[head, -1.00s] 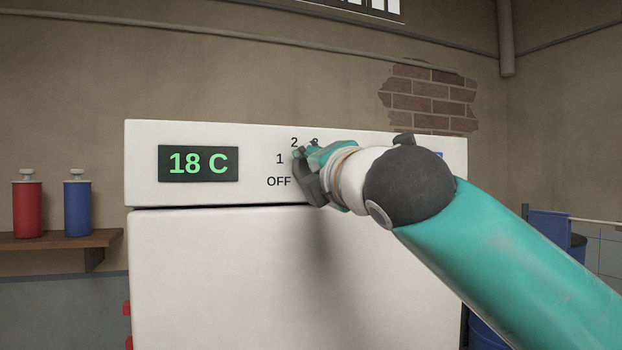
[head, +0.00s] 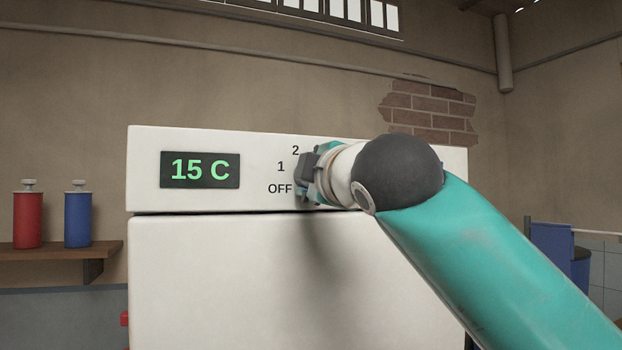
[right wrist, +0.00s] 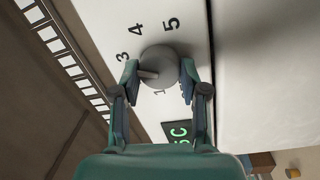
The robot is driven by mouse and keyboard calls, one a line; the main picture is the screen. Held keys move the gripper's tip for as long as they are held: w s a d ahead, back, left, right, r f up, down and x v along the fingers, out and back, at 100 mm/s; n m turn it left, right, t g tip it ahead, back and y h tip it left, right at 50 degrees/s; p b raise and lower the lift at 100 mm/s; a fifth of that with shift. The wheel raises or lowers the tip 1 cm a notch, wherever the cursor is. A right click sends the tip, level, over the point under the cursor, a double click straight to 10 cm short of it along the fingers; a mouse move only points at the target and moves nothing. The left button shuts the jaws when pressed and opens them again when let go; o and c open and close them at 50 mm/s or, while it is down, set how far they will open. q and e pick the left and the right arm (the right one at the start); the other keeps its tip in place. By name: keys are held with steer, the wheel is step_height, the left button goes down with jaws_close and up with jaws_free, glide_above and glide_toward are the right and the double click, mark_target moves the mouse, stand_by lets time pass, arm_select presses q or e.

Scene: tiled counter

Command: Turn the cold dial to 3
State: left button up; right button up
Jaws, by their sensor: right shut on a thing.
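The cold dial (right wrist: 162,62) is a round grey knob on the white front panel (head: 145,170). In the right wrist view its pale pointer mark faces left, between the printed 1 and 3, about where the 2 is hidden behind a finger. The 3, 4 and 5 show around it. My right gripper (right wrist: 159,76) has its fingers on either side of the dial and is shut on it. In the head view the right gripper (head: 308,176) hides the dial; OFF, 1 and 2 show beside it. The green display (head: 200,170) reads 15 C. My left gripper is not in view.
The panel tops a white cabinet (head: 220,270). A red bottle (head: 28,220) and a blue bottle (head: 77,220) stand on a wooden shelf (head: 50,245) at the left. A blue container (head: 550,247) is at the far right.

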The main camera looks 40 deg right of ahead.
steer(key=shift+w+f, duration=0.1)
steer(key=shift+f, duration=0.2)
steer(key=o, duration=1.1)
steer(key=shift+o, duration=0.2)
steer(key=shift+r, duration=0.1)
steer(key=v, duration=1.2)
